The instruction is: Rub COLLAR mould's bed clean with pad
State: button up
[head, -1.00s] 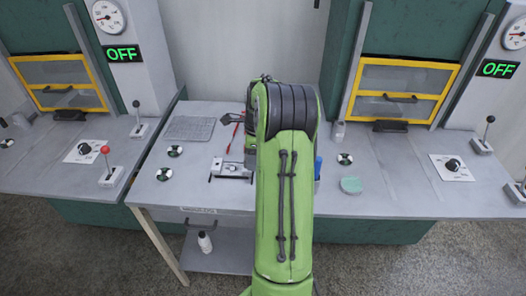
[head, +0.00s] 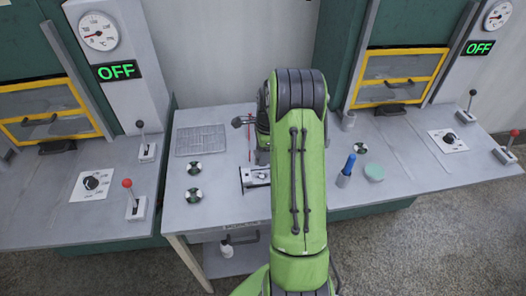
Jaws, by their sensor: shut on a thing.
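My green arm reaches forward over the middle bench and covers its centre. My gripper is hidden behind the arm, so neither its fingers nor anything in them shows. A silver block with dark parts (head: 255,178), perhaps a mould, sits on the bench just left of the arm and is partly covered by it. I see no readable COLLAR name, and the mould's bed cannot be made out. A small round teal-green thing (head: 374,172), perhaps a pad, lies on the bench right of the arm.
A blue-topped item in a grey holder (head: 345,172) stands right of the arm. A grey grid mat (head: 200,139) and black-and-white discs (head: 194,167) lie left. A dark item (head: 241,121) is close to the arm. Presses with OFF displays (head: 119,72) and levers (head: 133,200) flank the bench.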

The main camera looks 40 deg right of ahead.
aim_at(261, 180)
jog(key=shift+f+b, duration=2.7)
jog(key=shift+f, duration=1.3)
jog(key=shift+f, duration=0.35)
jog(key=shift+s+a+b, duration=0.35)
jog(key=shift+s+a, duration=0.1)
jog(key=shift+a, duration=0.1)
jog(key=shift+w+d+p, duration=0.25)
jog(key=shift+w+d, duration=0.15)
jog(key=shift+w, duration=0.2)
jog(key=shift+w+d+p, duration=0.25)
jog(key=shift+w+d, duration=0.1)
jog(key=shift+w, duration=0.2)
jog(key=shift+s+a+f+b, duration=0.1)
jog(key=shift+s+a+b, duration=0.25)
jog(key=shift+s, duration=0.3)
jog(key=shift+s+a+f+b, duration=0.1)
jog(key=shift+s+a, duration=0.3)
jog(key=shift+s, duration=0.25)
